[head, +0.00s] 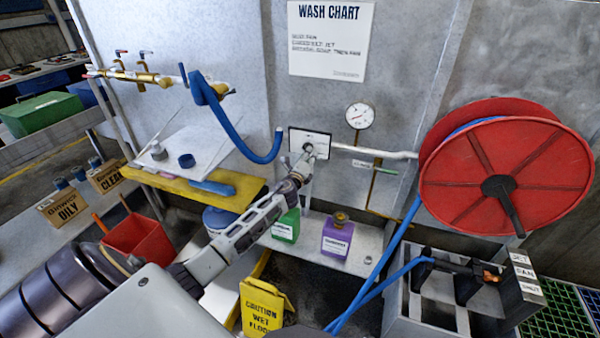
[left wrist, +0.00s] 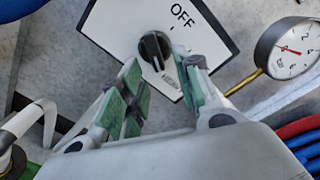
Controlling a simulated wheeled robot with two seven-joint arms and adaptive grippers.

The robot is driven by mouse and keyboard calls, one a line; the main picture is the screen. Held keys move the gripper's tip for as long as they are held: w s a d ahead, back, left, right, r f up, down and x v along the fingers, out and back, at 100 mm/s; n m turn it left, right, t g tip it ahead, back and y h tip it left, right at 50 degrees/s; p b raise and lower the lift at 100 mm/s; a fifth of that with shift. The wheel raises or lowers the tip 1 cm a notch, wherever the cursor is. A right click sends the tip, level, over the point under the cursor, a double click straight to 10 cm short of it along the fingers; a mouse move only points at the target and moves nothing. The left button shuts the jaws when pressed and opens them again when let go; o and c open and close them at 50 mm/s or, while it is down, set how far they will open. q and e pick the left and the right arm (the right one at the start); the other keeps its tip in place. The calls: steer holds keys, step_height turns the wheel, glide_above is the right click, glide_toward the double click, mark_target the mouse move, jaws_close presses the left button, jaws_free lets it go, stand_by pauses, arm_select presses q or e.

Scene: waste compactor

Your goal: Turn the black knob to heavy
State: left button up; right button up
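The black knob (left wrist: 155,48) sits on a white plate (left wrist: 128,18) on the grey wall. "OFF" is printed at the plate's upper right; another label beside the right finger is too small to read. A light mark shows on the knob's lower part. In the head view, the knob (head: 308,148) is partly hidden by my left gripper (head: 303,160), which is right at the plate. In the left wrist view, my left gripper (left wrist: 162,68) is open, with its green-padded fingertips on either side of the knob and gaps visible. My right gripper is not in view.
A pressure gauge (head: 359,115) and a white pipe (head: 375,153) are right of the plate. A blue hose (head: 235,135) hangs to its left. A red hose reel (head: 500,180) stands at right. Green (head: 286,225) and purple (head: 337,238) containers stand on a shelf below.

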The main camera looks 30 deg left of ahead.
arm_select(q)
steer(key=v, duration=1)
steer(key=shift+s, duration=0.35)
steer(key=shift+d, duration=0.15)
stand_by(0.6)
